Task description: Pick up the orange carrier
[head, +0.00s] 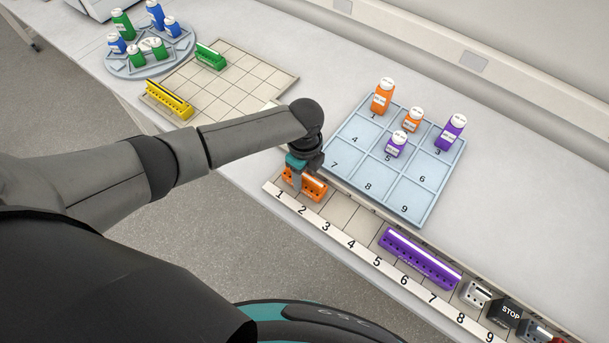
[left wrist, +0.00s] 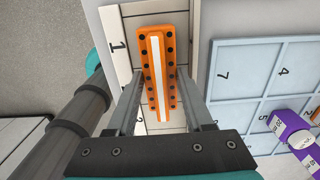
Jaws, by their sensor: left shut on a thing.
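The orange carrier (head: 304,184) is a short block with a white stripe and dark holes along its sides. It lies on the numbered strip (head: 345,246) near marks 1 and 2. My left gripper (head: 297,180) comes down on it from above and hides part of it in the head view. In the left wrist view the orange carrier (left wrist: 159,72) sits between the two fingers of my left gripper (left wrist: 165,75), which are shut on its sides. I cannot tell whether it is lifted off the strip. My right gripper is in neither view.
A blue numbered tray (head: 408,200) with orange and purple bottles stands just right of my gripper. A purple carrier (head: 420,258) lies further along the strip, before a STOP block (head: 509,313). A beige grid (head: 240,90) holds yellow (head: 169,99) and green (head: 211,56) carriers.

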